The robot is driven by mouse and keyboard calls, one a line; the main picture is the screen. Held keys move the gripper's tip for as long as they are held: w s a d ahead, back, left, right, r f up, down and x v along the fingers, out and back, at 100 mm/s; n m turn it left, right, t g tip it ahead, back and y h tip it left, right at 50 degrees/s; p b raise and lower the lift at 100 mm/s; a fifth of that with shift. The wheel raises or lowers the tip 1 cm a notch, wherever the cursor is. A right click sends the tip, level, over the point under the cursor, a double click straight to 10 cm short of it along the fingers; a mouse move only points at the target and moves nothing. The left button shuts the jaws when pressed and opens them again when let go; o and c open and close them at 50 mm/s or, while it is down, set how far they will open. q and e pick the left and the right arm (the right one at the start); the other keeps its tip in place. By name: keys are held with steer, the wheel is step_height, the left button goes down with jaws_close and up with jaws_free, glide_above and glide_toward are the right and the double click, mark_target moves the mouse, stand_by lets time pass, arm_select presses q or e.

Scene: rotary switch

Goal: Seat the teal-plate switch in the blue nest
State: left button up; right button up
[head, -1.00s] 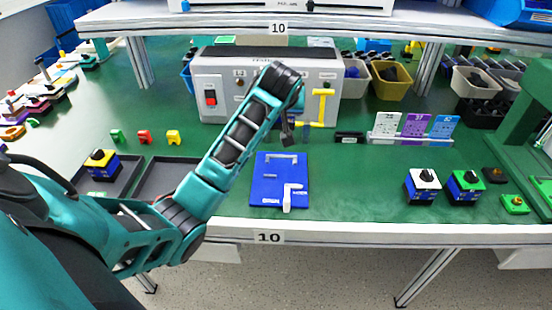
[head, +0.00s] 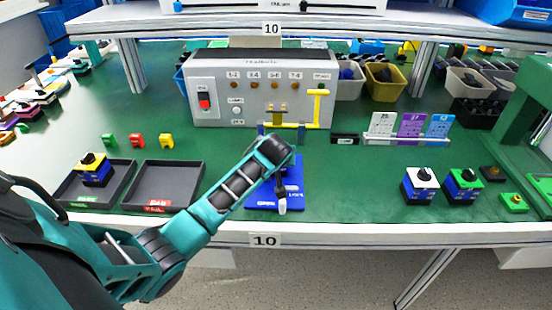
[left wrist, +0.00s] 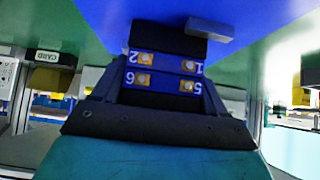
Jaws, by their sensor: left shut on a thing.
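In the left wrist view, my left gripper (left wrist: 160,92) is shut on a switch (left wrist: 165,73) with a blue body and terminals marked 1, 2, 5 and 6. Its plate colour does not show. The blue nest (left wrist: 150,18) fills the upper middle there, with a grey bar (left wrist: 210,28) beside the switch. I cannot tell whether they touch. My right gripper is not in view.
A grey test box (head: 215,110) with a yellow bracket (head: 318,108) stands behind the nest. Two dark trays (head: 160,185) lie left, one holding a yellow-plate switch (head: 93,170). White-plate (head: 420,185) and green-plate (head: 464,186) switches stand right. Green bench between is clear.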

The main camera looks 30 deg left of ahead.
arm_select(q)
steer(key=o, duration=1.2)
steer(key=shift+f, duration=0.1)
steer(key=shift+s+d+r, duration=0.1)
steer(key=shift+r, duration=0.25)
steer(key=p+v, duration=0.2)
steer(key=v, duration=0.9)
steer(key=shift+s+r, duration=0.2)
steer(key=shift+s, duration=0.05)
